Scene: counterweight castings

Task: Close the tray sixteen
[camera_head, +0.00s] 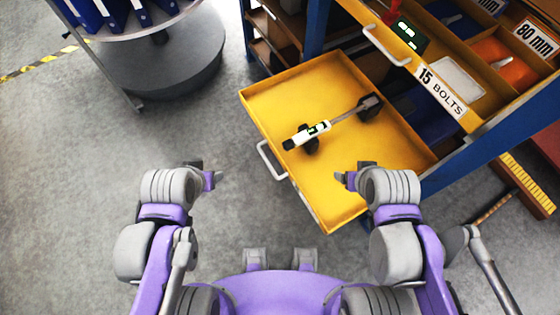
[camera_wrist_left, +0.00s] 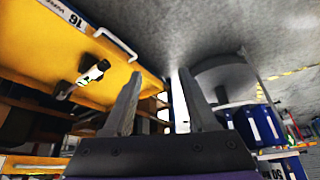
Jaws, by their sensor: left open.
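Tray sixteen (camera_head: 285,92) is a yellow drawer pulled well out of the blue cabinet, with its white handle (camera_head: 268,160) on its left-hand front. In the left wrist view the tray (camera_wrist_left: 60,50) shows upside down with a "16" label and its handle (camera_wrist_left: 116,44). A white-and-black tool with a metal rod (camera_head: 312,133) lies inside it. My left gripper (camera_head: 212,178) is open and empty, left of the handle and apart from it; its two fingers also show in the left wrist view (camera_wrist_left: 160,105). My right gripper (camera_head: 347,180) is over the tray's near side; its finger gap is unclear.
A yellow tray marked "15 BOLTS" (camera_head: 440,92) sits above, with its own white handle (camera_head: 386,46) and bins inside. A round grey stand (camera_head: 165,70) with blue bins is at upper left. Grey floor (camera_head: 90,150) left of tray sixteen is clear.

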